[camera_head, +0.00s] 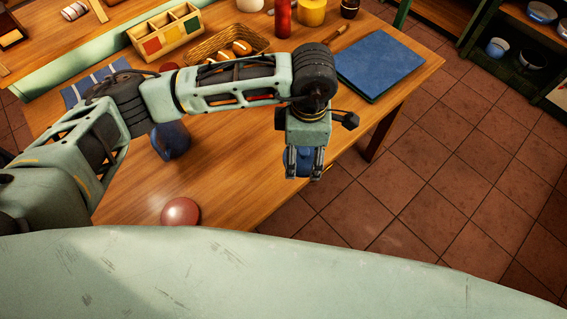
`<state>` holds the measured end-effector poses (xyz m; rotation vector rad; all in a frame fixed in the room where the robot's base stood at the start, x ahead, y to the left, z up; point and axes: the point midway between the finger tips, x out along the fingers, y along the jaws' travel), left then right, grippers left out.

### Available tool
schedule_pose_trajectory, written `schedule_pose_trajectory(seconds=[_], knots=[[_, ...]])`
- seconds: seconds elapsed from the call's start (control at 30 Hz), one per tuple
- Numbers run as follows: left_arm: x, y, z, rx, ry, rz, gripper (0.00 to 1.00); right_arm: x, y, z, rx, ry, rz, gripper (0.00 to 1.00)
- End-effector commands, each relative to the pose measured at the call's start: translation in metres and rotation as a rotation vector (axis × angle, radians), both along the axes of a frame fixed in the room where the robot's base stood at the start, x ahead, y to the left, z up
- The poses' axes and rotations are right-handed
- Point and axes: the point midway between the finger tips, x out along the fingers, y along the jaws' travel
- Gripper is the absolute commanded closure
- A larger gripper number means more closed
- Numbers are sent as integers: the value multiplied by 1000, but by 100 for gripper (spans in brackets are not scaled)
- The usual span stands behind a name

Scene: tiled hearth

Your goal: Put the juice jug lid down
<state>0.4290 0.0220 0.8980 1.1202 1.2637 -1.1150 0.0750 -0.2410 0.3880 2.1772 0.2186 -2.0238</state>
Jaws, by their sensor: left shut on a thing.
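My left gripper (304,174) points down near the right front edge of the wooden table. It is shut on a blue thing, seemingly the juice jug lid (298,160), which is partly hidden between the fingers. Its height above the table is hard to tell. A blue jug (173,142) stands on the table to the left, partly hidden behind my left arm. My right gripper is not in view.
A blue board (380,66) lies at the table's right end. A reddish ball (180,213) is near the front edge. A wicker basket (205,46), a sectioned wooden box (150,46) and a red bottle (283,18) stand behind. The wood between jug and gripper is clear.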

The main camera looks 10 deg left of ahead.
Motion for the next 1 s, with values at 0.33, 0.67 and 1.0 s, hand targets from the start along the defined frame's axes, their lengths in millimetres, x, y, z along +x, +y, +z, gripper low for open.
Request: schedule_pose_trajectory(seconds=[0.33,0.67,1.0], knots=[[16,63,-36,3,4,1,60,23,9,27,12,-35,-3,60],[32,109,-68,0,2,-5,60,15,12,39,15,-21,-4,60],[33,111,-106,1,3,-6,60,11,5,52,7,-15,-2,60]])
